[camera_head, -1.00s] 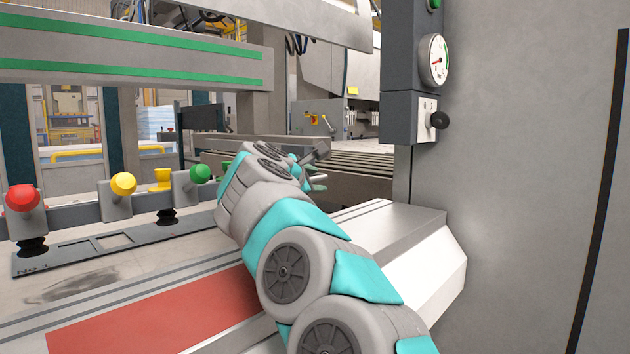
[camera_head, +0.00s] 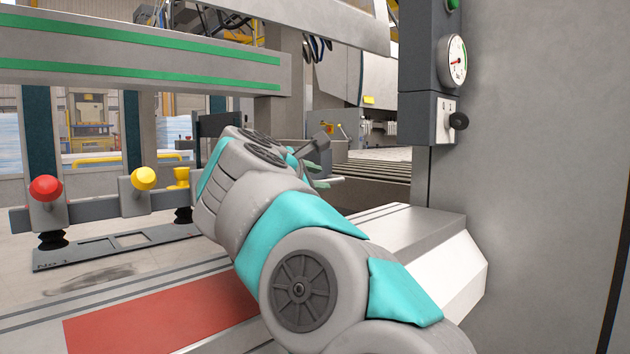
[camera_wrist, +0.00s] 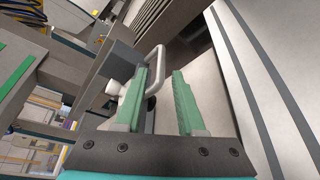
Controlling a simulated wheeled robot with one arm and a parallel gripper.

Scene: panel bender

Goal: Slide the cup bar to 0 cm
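The cup bar (camera_head: 100,209) is a grey rail at the left of the head view. It carries a red knob (camera_head: 46,188) and a yellow knob (camera_head: 144,178), with black suction cups below them at a dark plate marked "No 1" (camera_head: 60,262). My arm hides the rail's right part. My gripper (camera_wrist: 160,72) is open in the wrist view, its two green fingers apart. A pale loop handle (camera_wrist: 157,58) shows just beyond and partly behind the left finger; I cannot tell whether they touch. My gripper also shows small and partly hidden in the head view (camera_head: 317,172).
A red strip (camera_head: 160,322) lies on the machine's front bed. A grey column with a gauge (camera_head: 457,61) and a black-knobbed lever (camera_head: 458,121) stands at right. A beam with green stripes (camera_head: 150,65) crosses above the bar. A slatted surface (camera_head: 375,171) lies behind my gripper.

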